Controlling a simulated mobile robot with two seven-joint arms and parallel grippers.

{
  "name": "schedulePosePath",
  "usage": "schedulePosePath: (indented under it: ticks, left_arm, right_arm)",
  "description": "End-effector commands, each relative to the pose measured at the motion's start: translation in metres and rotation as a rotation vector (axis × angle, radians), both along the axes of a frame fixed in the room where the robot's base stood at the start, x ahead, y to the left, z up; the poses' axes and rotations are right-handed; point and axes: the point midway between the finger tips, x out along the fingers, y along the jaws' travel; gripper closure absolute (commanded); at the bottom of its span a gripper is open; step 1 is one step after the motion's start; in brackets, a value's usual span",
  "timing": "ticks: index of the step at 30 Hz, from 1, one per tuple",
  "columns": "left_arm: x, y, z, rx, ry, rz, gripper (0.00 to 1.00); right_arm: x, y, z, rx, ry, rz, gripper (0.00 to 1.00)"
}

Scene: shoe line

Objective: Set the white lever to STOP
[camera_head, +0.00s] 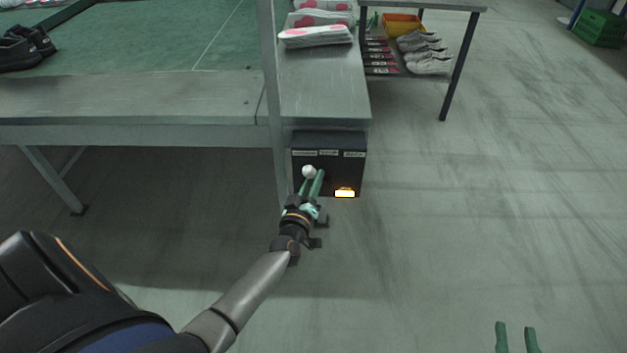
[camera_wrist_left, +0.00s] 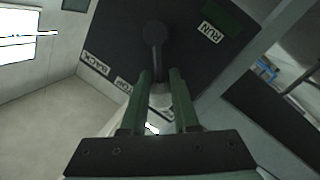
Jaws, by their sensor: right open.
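The white lever knob (camera_head: 308,171) stands out from the front of a black control box (camera_head: 352,173) under the bench end. My left gripper (camera_head: 312,178) is at the knob, with its green fingers on either side of it. In the left wrist view the lever's dark round end (camera_wrist_left: 154,32) and shaft show beyond the fingers (camera_wrist_left: 160,80); a gap remains between them, and whether they press the knob is unclear. The labels BACK (camera_wrist_left: 95,63), STOP (camera_wrist_left: 121,85), partly hidden, and RUN (camera_wrist_left: 210,32) show there. The lever's setting cannot be told. My right gripper (camera_head: 516,340) is open and empty.
A shelf (camera_head: 440,78) with white shoes (camera_head: 428,58) stands behind.

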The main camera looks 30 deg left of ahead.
Motion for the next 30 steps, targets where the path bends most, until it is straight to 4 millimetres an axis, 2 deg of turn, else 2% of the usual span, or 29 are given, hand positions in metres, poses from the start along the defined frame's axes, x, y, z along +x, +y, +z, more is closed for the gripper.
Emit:
schedulePosePath:
  ticks: [1,6,30]
  left_arm:
    - [-0.0001,0.0,0.0,0.0,0.0,0.0,0.82]
    - [-0.0002,0.0002,0.0003,0.0,-0.001,0.001,1.0]
    - [0.0002,0.0038,0.0043,0.004,-0.01,0.009,1.0]
  right_arm:
    - [-0.0001,0.0,-0.0001,0.0,0.0,0.0,0.59]
    - [-0.0001,-0.0001,-0.0002,0.0,0.001,0.0,0.59]
    - [-0.0003,0.0,-0.001,0.0,0.004,0.0,0.59]
